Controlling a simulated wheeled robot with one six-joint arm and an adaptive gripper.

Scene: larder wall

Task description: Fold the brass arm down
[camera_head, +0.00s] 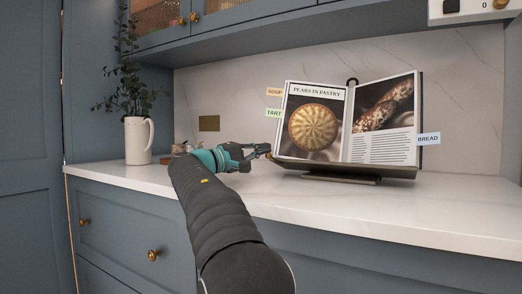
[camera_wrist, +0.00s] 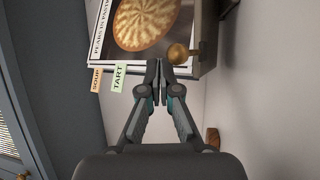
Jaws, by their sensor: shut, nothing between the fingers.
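An open cookbook (camera_head: 345,125) leans on a dark stand (camera_head: 345,170) on the counter; its left page shows a round pie. A brass knob with a short bar (camera_wrist: 178,53) sits at the stand's lower left edge in the wrist view, beside the pie page. I take this as the brass arm; in the head view only a small brass bit (camera_head: 268,155) shows at that corner. My gripper (camera_head: 262,150) is at the stand's left end. Its shut, empty fingertips (camera_wrist: 158,70) are close beside the knob; I cannot tell whether they touch.
SOUP (camera_head: 274,91), TART (camera_head: 273,113) and BREAD (camera_head: 428,139) tabs stick out of the book. A white jug with greenery (camera_head: 138,140) stands at the left. A brass plate (camera_head: 209,123) is on the backsplash. The front counter (camera_head: 380,210) is clear. Cabinets hang above.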

